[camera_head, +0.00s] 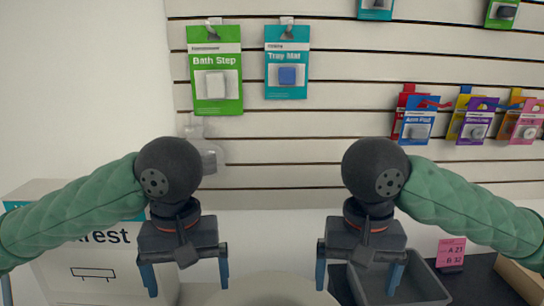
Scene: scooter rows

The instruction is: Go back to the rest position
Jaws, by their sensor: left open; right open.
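My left gripper (187,282) hangs at the lower left of the head view. Its two fingers are apart, point down and hold nothing. My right gripper (357,285) hangs at the lower right of centre, also with its fingers apart and nothing between them. Both arms are bent inward at about the same height, in a nearly mirrored pose. The tip of the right gripper's right finger overlaps a grey bin in the picture; I cannot tell the gap between them.
A slatted wall (330,150) carries a green Bath Step pack (230,96), a teal Tray Mat pack (287,52) and several packs at right. A grey bin (425,283) and a pink sign (451,252) stand lower right. A white box (75,270) is at left.

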